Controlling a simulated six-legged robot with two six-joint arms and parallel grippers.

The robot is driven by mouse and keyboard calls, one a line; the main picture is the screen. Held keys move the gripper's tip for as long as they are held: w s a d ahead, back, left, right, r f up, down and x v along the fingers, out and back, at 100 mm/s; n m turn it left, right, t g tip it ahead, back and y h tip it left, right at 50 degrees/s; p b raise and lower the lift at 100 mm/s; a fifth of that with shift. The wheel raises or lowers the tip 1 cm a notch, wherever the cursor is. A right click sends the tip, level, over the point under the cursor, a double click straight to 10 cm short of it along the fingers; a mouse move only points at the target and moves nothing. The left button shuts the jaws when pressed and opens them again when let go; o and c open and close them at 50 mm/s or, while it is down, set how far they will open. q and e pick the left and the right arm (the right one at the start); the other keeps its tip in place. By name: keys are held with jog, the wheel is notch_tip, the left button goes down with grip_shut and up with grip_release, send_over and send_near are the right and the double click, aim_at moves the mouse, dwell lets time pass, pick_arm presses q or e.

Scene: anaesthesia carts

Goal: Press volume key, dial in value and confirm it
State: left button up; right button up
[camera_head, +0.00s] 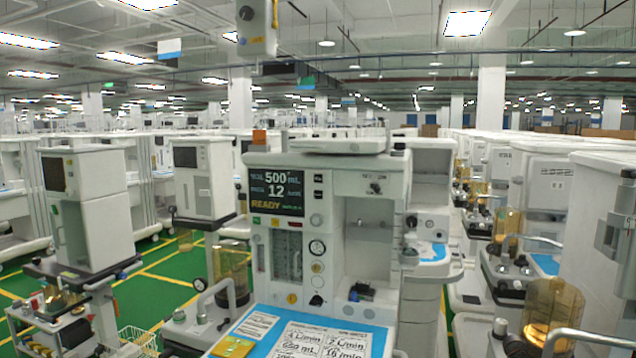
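The anaesthesia cart (345,165) stands upright in the centre, facing me. Its dark screen (276,192) reads 500 mL in white, 12 per minute below, and READY in yellow. Small dark-labelled keys (318,179) sit right of the screen; their labels are too small to read, so I cannot tell which is the volume key. A round pale dial (316,220) is below them. A card (338,340) on the blue worktop shows 4 L/min, 2 L/min, 650 mL and 16 /min. Neither gripper is in view.
A yellow pad (233,346) lies on the blue worktop (262,323). More carts crowd the right side, one with an amber canister (552,305). Green floor (165,270) shows at left.

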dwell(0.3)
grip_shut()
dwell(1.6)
